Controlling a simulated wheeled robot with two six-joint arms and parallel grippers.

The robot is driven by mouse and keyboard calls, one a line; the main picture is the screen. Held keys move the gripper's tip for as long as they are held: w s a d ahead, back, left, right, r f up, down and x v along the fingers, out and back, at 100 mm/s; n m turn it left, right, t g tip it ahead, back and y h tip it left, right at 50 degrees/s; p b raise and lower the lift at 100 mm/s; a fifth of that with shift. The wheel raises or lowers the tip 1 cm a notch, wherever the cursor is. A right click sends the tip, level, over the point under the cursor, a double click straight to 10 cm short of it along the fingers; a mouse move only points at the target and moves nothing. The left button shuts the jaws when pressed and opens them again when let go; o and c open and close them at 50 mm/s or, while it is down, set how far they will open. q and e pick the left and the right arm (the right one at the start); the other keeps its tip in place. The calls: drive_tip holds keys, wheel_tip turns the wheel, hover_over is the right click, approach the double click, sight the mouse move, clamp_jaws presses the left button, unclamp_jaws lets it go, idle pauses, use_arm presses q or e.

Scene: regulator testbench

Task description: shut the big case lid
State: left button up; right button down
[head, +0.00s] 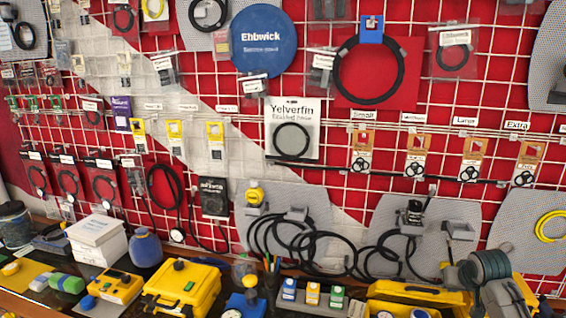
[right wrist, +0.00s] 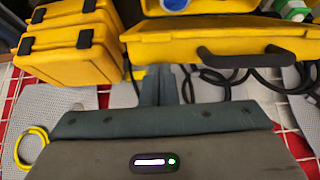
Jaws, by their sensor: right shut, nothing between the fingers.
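The big yellow case (head: 385,309) is at the lower right of the head view, partly cut off by the frame. Its lid (head: 420,295) is raised at the back. In the right wrist view the lid (right wrist: 175,48) is a broad yellow panel with a black handle (right wrist: 245,56), and part of the open case shows beyond it. My right gripper (right wrist: 165,82) is shut and empty, its fingers close to the lid's edge; I cannot tell whether they touch. The head view shows its dark green body to the right of the case. My left gripper is not in view.
A closed yellow case (head: 180,290) stands on the bench at left. Another yellow case with black latches (right wrist: 62,50) is beside the big case. Black hoses (head: 300,240) hang on the red wall behind. Small bottles (head: 312,293) stand left of the big case.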

drive_tip(key=shift+s+a, duration=0.15)
drive_tip(key=shift+s, duration=0.35)
drive_tip(key=shift+s+r, duration=0.1)
drive_tip(key=shift+r, duration=0.1)
wheel_tip(320, 180, up, 6)
drive_tip(key=shift+f, duration=0.1)
idle(0.6)
